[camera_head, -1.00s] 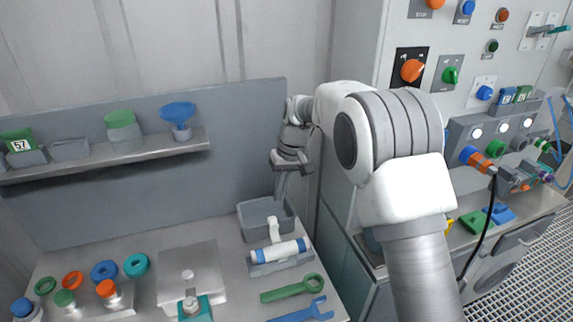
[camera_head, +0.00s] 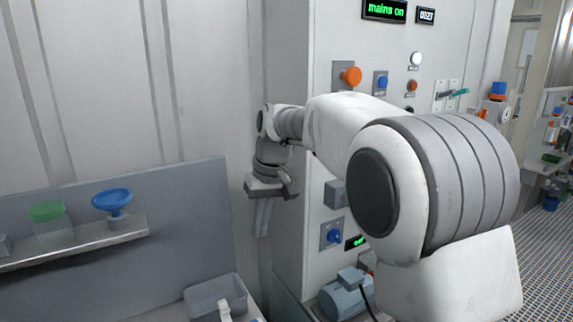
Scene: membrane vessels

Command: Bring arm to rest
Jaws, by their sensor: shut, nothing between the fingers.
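My gripper (camera_head: 263,218) shows left of centre at the end of my white and grey arm (camera_head: 345,125), which is bent and reaches in from the lower right. The gripper points down with its fingers together and nothing between them. It hangs in the air above and to the right of the grey bin (camera_head: 217,296), in front of the gap between the bench's back panel and the control cabinet. My arm hides part of the cabinet.
The control cabinet (camera_head: 330,60) carries knobs, buttons and a green "mains on" display (camera_head: 385,10). A shelf (camera_head: 75,246) at left holds a blue funnel-like piece (camera_head: 112,200) and a green-topped cup (camera_head: 50,222). A blue-grey motor-like unit (camera_head: 345,299) sits low by the cabinet. Grated floor (camera_head: 545,250) lies at right.

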